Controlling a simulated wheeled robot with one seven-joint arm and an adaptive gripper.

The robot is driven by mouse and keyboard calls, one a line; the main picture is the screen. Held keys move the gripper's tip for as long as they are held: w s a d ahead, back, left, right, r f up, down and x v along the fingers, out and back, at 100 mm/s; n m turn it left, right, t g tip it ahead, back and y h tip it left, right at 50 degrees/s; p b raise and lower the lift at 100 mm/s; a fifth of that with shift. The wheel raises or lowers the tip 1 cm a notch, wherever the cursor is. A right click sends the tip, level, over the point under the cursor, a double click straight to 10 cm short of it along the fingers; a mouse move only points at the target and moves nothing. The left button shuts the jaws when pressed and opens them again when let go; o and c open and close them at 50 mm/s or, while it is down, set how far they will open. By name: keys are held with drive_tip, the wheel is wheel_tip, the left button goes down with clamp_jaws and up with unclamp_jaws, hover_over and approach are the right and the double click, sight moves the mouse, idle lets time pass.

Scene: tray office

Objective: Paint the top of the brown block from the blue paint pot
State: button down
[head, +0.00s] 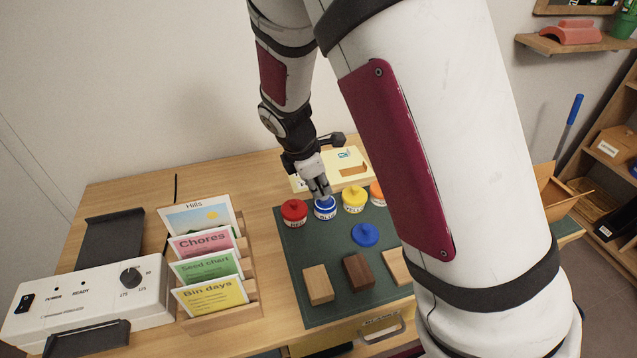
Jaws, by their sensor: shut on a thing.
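The brown block (358,272) is the darkest of the wooden blocks and lies on the front part of the green mat (297,253). The blue paint pot (326,211) stands at the back of the mat, with a white label. A round blue lid (365,235) lies apart on the mat, between the pot and the blocks. My gripper (321,195) points down directly over the blue pot, its fingers at the pot's mouth. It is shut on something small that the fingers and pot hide. The inside of the pot is hidden.
A red pot (294,212) and a yellow pot (354,198) flank the blue one closely. A light block (318,284) and another pale block (396,267) lie beside the brown one. A card rack (250,297) stands left. My arm hides the mat's right side.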

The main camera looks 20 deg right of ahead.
drive_tip(key=shift+r+p, duration=2.3)
drive_tip(key=shift+r, duration=1.2)
drive_tip(key=shift+f, duration=0.1)
